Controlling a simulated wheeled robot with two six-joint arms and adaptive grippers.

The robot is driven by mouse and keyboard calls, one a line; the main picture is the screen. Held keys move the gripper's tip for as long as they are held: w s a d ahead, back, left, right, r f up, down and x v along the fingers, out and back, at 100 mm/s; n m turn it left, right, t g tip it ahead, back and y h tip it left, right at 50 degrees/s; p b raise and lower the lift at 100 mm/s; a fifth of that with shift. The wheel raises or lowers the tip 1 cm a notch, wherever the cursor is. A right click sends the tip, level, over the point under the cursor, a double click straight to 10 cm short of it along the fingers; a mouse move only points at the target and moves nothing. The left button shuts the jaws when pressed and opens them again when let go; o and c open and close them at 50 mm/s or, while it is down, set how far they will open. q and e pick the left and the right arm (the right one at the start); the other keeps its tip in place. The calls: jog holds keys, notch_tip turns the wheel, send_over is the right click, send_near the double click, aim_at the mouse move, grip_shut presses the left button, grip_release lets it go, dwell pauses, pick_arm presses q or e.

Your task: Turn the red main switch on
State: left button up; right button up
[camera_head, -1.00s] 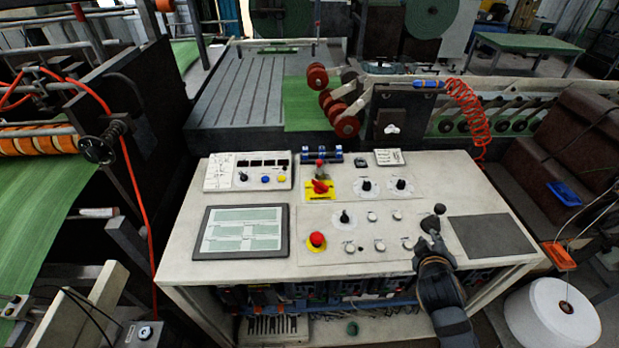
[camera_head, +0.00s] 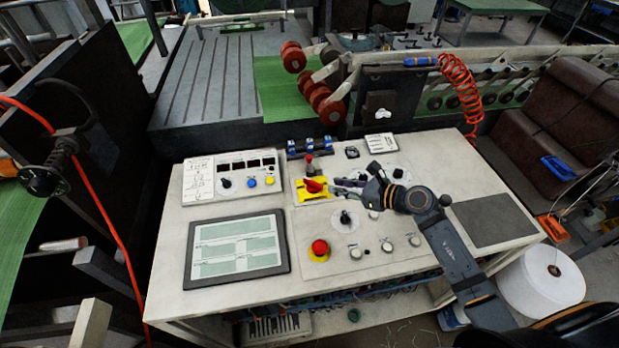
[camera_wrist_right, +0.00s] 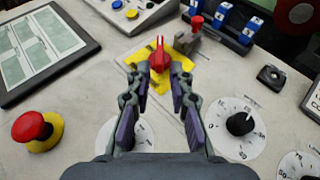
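The red main switch (camera_head: 314,185) is a red rotary handle on a yellow plate (camera_head: 306,195), on the sloped top of the control console. It also shows in the right wrist view (camera_wrist_right: 159,56), its handle pointing away from me. My right gripper (camera_head: 338,186) comes in from the right, just right of the switch. In the right wrist view my right gripper (camera_wrist_right: 157,78) is open and empty. Its two fingers are apart, with the handle ahead between the tips. I cannot tell whether a fingertip touches it. My left gripper is not in view.
A red mushroom button (camera_head: 319,248) on a yellow base sits near the switch, with black dials (camera_wrist_right: 240,123) to its right. A small red-topped lever (camera_wrist_right: 196,24) and blue rockers (camera_head: 308,146) stand close behind. A screen (camera_head: 238,248) lies left.

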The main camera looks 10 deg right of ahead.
aim_at(311, 181)
jog(key=x, duration=0.1)
jog(key=p+x, duration=0.1)
jog(key=x, duration=0.3)
jog(key=shift+w+a+r+p, duration=0.15)
jog(key=shift+r+p, duration=0.15)
jog(key=shift+r, duration=0.05)
jog(key=p+x, duration=0.1)
jog(key=x, duration=0.4)
jog(key=shift+f, duration=0.15)
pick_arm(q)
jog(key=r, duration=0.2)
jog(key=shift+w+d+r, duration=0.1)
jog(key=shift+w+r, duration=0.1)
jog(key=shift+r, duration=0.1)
pick_arm(e)
jog(key=shift+f, duration=0.1)
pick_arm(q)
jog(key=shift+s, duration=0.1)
pick_arm(e)
jog(key=shift+c, duration=0.3)
grip_shut()
